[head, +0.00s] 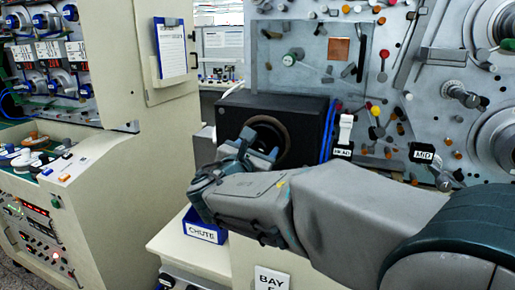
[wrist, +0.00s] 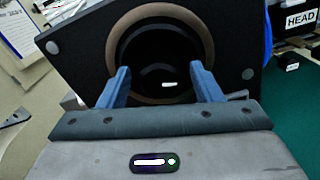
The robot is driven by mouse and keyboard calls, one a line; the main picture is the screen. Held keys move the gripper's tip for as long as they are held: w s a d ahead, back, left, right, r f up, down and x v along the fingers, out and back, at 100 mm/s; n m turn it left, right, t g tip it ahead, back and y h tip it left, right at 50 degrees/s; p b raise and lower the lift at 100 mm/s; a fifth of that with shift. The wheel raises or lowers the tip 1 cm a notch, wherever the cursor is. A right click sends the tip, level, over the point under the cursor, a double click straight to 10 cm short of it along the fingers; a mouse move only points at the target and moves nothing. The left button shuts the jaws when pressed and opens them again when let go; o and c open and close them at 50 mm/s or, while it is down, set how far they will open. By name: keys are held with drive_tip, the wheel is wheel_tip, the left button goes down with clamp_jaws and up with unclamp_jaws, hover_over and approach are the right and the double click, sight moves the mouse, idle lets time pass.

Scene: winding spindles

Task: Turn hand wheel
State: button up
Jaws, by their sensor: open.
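A round wheel with a brown rim (head: 284,128) and a dark centre is on the front of a black box (head: 312,107), mid-picture in the head view. My gripper (head: 262,156) is in front of its lower part and hides some of the rim. In the wrist view the brown rim (wrist: 160,12) fills the upper middle, with a dark hub inside. My gripper (wrist: 160,82) is open there, its two blue fingers apart and pointing at the wheel, one over each side of its lower half. Nothing is held. I cannot tell whether a finger touches the rim.
A blue bin labelled CHUTE (head: 205,232) sits below and left of my gripper. A white HEAD label (head: 343,152) is right of the box. A grey panel with pegs and spools (head: 300,65) stands behind. A cream cabinet with a clipboard (head: 171,50) is at left.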

drive_tip(key=c, duration=1)
drive_tip(key=shift+f+m+b, duration=0.15)
drive_tip(key=shift+m+b, duration=0.15)
drive_tip(key=shift+b, duration=0.25)
